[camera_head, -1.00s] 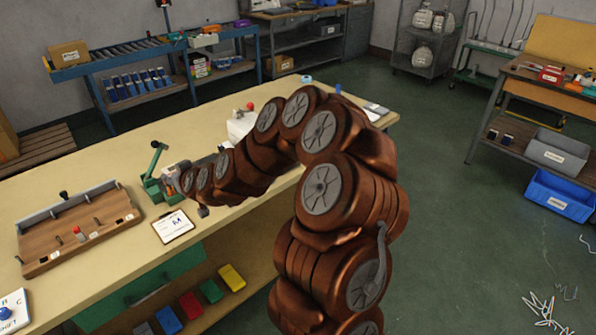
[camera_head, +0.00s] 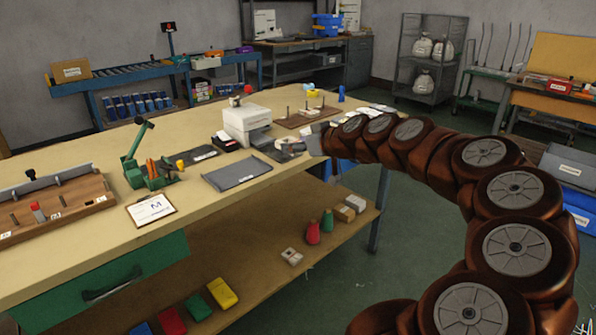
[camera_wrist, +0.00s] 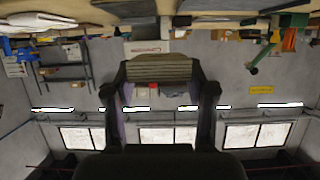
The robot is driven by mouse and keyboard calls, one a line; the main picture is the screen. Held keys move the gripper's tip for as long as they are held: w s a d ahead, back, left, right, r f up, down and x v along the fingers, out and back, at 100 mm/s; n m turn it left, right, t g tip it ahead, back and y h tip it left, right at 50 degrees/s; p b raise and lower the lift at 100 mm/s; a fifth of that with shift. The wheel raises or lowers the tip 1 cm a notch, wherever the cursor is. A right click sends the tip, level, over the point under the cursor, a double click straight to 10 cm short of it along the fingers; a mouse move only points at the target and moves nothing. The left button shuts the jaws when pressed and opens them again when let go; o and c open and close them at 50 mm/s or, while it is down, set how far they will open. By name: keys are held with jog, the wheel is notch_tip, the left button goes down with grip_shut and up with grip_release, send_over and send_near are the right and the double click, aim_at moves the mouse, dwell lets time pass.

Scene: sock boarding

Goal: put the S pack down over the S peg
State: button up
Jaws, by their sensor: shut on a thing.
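My gripper (camera_head: 288,150) is at the table's right part, in front of the white machine and the peg board. In the wrist view its two dark fingers are closed on a ribbed, tan-brown pack (camera_wrist: 160,70), which lies across between them. I take it for the S pack; no size label is readable. The brown peg board (camera_head: 290,123) stands just behind my gripper with a few upright pegs and something pale on it. I cannot tell which peg is S. The pack appears apart from the board.
A white machine with a red knob (camera_head: 246,120) stands left of my gripper. A shelf below holds coloured packs.

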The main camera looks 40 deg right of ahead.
jog(key=s+d+f+b, duration=0.1)
jog(key=s+d+b, duration=0.25)
jog(key=s, duration=0.35)
send_over(303, 156)
jog(key=shift+s+f+b, duration=0.2)
jog(key=shift+f, duration=0.3)
jog(key=shift+s+f+b, duration=0.15)
jog(key=shift+f+b, duration=0.05)
jog(key=shift+f, duration=0.3)
jog(key=shift+w+d+r, duration=0.15)
jog(key=shift+w+d, duration=0.05)
jog(key=shift+w, duration=0.15)
jog(key=shift+f+b, duration=0.55)
jog(key=shift+f, duration=1.25)
jog(key=shift+f, duration=0.15)
jog(key=o, duration=1.1)
jog(key=shift+o, duration=0.2)
